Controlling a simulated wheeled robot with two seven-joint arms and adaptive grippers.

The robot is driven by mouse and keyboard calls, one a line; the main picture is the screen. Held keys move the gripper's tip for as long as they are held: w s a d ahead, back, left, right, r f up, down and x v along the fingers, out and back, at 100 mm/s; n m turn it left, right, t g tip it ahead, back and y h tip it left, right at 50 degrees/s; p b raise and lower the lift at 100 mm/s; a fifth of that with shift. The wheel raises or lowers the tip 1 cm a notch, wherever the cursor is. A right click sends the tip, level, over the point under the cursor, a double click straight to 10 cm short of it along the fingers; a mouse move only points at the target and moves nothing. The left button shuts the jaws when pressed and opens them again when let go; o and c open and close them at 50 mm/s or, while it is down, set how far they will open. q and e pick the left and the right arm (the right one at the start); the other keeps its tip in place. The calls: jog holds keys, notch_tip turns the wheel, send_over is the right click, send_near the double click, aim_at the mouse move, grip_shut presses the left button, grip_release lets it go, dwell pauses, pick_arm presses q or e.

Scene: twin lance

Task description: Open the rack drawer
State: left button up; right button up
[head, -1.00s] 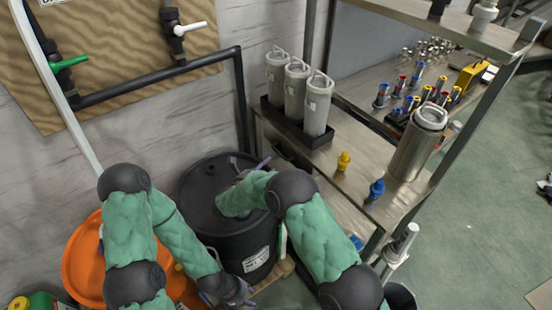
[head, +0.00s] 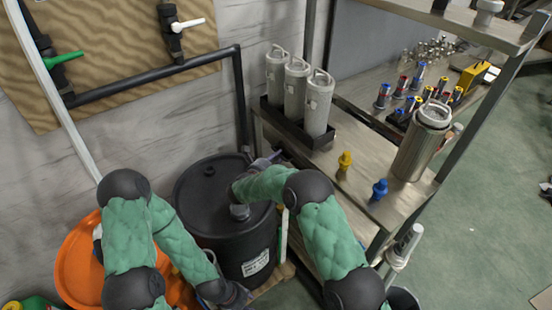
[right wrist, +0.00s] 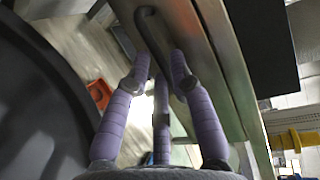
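The metal rack (head: 345,190) stands at the right of the head view. In the right wrist view, a grey drawer front (right wrist: 195,75) carries a dark bar handle (right wrist: 146,22). My right gripper (right wrist: 160,66) is open, its purple fingertips either side of the handle's near end; contact is unclear. In the head view my right gripper (head: 270,159) is at the rack's left side below its top, and the drawer is mostly hidden there. My left gripper (head: 236,296) hangs low in front of the black barrel, its fingers unclear.
The black barrel (head: 195,192) stands left of the rack, close under my right forearm. An orange drum (head: 75,262) is at the left. Grey canisters (head: 318,105), a yellow piece (head: 345,163) and a blue piece (head: 379,188) stand on the rack top.

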grip_shut()
jog(key=shift+s+a, duration=0.1)
pick_arm(q)
jog(key=shift+s+a+r+p, duration=0.25)
jog(key=shift+a+r+p, duration=0.05)
jog(key=shift+r+p, duration=0.3)
jog(key=shift+s+a+r+p, duration=0.2)
jog(key=shift+a+r+p, duration=0.15)
jog(key=shift+r+p, duration=0.2)
jog(key=shift+s+a+r+p, duration=0.25)
jog(key=shift+a+r+p, duration=0.05)
jog(key=shift+r+p, duration=0.3)
pick_arm(e)
jog(key=s+a, duration=1.1)
jog(key=a, duration=0.4)
jog(key=shift+a, duration=0.1)
